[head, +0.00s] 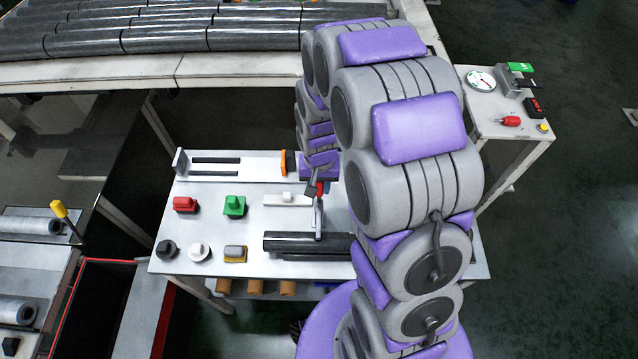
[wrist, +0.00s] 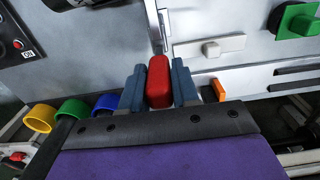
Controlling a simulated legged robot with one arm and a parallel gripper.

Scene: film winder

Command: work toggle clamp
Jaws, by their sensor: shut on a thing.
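The toggle clamp's red handle (head: 320,188) shows on the table in the head view, with a thin grey metal lever (head: 318,218) running down from it towards a dark cylinder. In the wrist view the red handle (wrist: 159,80) sits between the two blue-grey fingers of my gripper (wrist: 159,88), which is shut on it. The grey lever (wrist: 157,25) extends beyond the handle there. In the head view my arm covers the right part of the table and most of my gripper; the clamp's base is hard to make out.
The table (head: 225,175) carries a red knob (head: 185,204), a green knob (head: 235,206), a white slider (head: 287,199) and a dark cylinder (head: 300,242). An orange block (head: 289,163) is close left of my gripper. Coloured rings, one yellow (wrist: 40,118), show in the wrist view.

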